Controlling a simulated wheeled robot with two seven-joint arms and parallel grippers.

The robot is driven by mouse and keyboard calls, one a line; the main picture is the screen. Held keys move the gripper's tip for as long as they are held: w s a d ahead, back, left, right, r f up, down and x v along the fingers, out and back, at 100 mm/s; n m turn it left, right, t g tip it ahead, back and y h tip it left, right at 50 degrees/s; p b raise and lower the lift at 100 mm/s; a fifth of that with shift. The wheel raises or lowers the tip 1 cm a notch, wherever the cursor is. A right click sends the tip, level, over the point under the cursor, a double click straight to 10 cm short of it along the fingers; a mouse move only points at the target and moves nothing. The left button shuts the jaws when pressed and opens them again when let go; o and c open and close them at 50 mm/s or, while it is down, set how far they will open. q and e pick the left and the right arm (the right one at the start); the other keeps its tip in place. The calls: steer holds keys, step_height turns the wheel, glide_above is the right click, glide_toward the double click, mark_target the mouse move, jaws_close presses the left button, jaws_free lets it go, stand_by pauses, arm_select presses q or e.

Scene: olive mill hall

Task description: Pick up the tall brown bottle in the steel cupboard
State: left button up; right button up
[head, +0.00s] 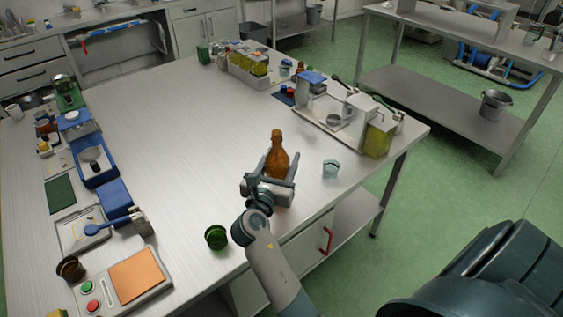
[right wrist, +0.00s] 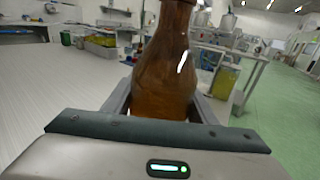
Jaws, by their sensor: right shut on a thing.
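The tall brown bottle (head: 278,152) is upright over the right part of the steel table, near its front edge. My right gripper (head: 269,182) is shut on its lower body. In the right wrist view the brown bottle (right wrist: 165,70) stands between the two fingers, its top cut off by the frame. I cannot tell whether its base touches the table. A steel cupboard (head: 296,262) with a red handle is under the table, and its inside is not visible. My left gripper is not in view.
The steel table (head: 185,150) has a wide bare middle. A green cup (head: 216,237) is left of my right arm, and a pale blue cup (head: 330,169) is right of the bottle. A filling device (head: 350,115) is behind it. Trays and an orange-topped box (head: 135,275) line the left.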

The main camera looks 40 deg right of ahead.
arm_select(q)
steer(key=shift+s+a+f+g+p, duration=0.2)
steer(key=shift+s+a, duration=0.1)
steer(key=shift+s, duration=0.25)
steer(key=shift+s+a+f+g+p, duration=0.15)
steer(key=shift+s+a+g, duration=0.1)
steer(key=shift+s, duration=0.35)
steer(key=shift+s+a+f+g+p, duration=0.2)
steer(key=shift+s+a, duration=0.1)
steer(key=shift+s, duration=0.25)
arm_select(e)
steer(key=s+d+r, duration=0.6)
steer(key=s+r, duration=0.3)
steer(key=shift+s+d, duration=0.25)
steer(key=shift+d, duration=0.05)
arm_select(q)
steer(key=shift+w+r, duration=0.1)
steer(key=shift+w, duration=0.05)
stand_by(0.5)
